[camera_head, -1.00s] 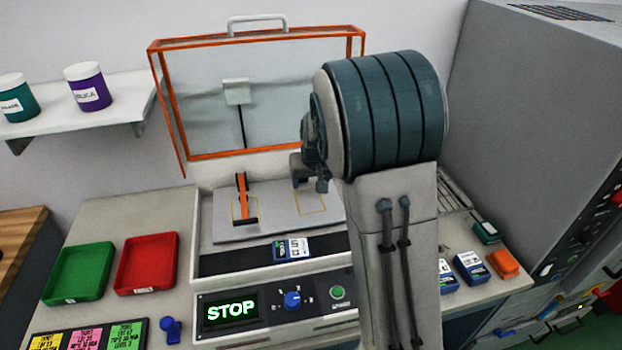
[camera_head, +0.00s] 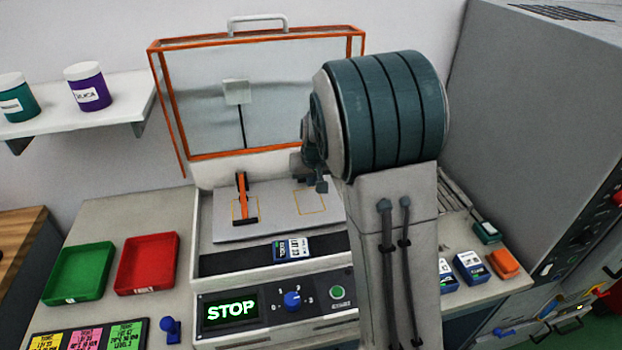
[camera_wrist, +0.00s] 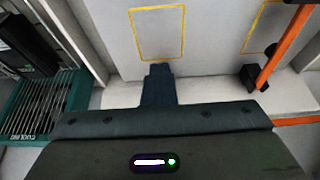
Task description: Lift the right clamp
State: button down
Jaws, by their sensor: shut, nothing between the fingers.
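My gripper (camera_head: 321,186) hangs over the right part of the grey plate (camera_head: 275,221), partly hidden behind my arm. In the wrist view its fingers (camera_wrist: 158,70) are together and empty, beside a yellow outline. An orange-levered clamp (camera_head: 243,200) stands on the left side of the plate by its own yellow outline. An orange lever with a black end (camera_wrist: 285,45) also shows at the right of the wrist view. I cannot make out a right clamp in either view; my arm and gripper hide part of that area.
An orange-framed clear lid (camera_head: 258,156) stands open behind the plate. A labelled module (camera_head: 291,249) lies in front, above the STOP panel (camera_head: 231,310). Red (camera_head: 147,263) and green (camera_head: 80,272) trays lie at left. A large grey cabinet (camera_head: 540,130) bounds the right.

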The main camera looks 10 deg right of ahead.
jog(key=c, duration=2.1)
grip_release()
jog(key=shift+c, duration=0.2)
jog(key=o, duration=2)
jog(key=shift+c, duration=0.2)
jog(key=shift+r, duration=0.1)
jog(key=b+v, duration=0.1)
jog(key=v, duration=1.2)
jog(key=shift+s+r, duration=0.2)
jog(key=shift+r, duration=0.05)
